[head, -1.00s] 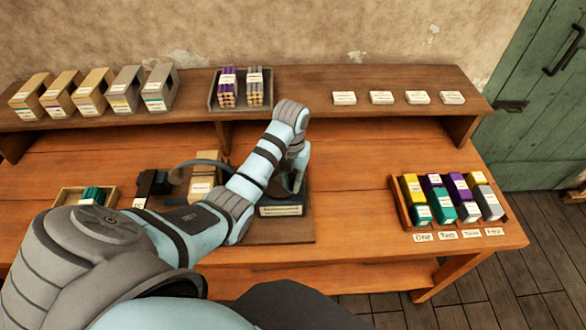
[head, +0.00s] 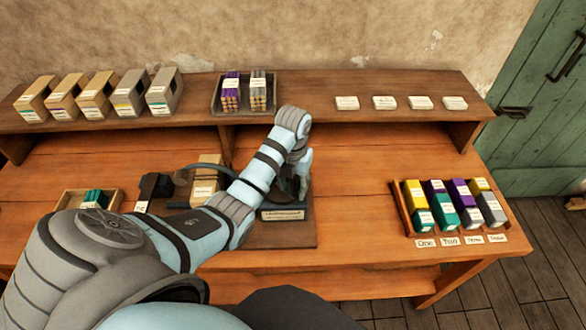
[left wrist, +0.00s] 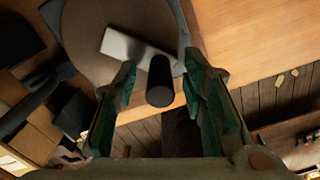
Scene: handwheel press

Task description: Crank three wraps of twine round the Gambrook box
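The press stands on a dark base board (head: 300,236) with a lettered plate (head: 283,214) at its front. A tan box (head: 206,178) stands in the press, partly hidden by my left arm; I cannot read its label or tell whether twine is round it. In the left wrist view a brown round disc (left wrist: 95,45), seemingly the handwheel, shows with a dark upright knob (left wrist: 160,82). My left gripper (left wrist: 160,92) is open, its green fingers on either side of the knob with a visible gap on both sides. The right gripper is not in view.
A rack of coloured blocks (head: 403,222) stands at the right, with word cards (head: 450,241) before it. A small tray (head: 62,202) with a teal item is at the left. The shelf (head: 320,118) bears several boxes, a tray of sticks and white cards. The table between press and rack is clear.

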